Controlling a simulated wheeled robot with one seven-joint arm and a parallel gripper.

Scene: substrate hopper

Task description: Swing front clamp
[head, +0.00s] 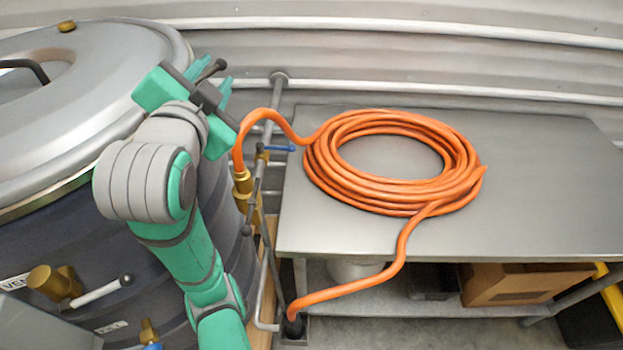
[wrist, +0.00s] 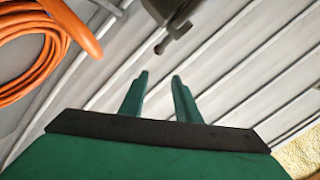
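The hopper is a dark drum with a grey domed lid (head: 110,80) at the left of the head view. My gripper (head: 210,78) is beside the lid's right rim, its teal fingers pointing up and away. A dark knob-ended part, probably the front clamp's handle (head: 213,68), shows by the fingers; my gripper hides much of that spot. In the wrist view my gripper (wrist: 161,76) has its two fingers apart with nothing between them. A dark clamp-like part (wrist: 170,12) with a small knob lies beyond the fingertips, apart from them, cut by the top edge.
A coiled orange hose (head: 390,160) lies on the steel table (head: 550,170) to the right, one end running to a brass fitting (head: 243,185) by the drum. A white-handled brass valve (head: 55,282) sticks out of the drum's front. Pipes run along the ribbed wall (head: 400,50).

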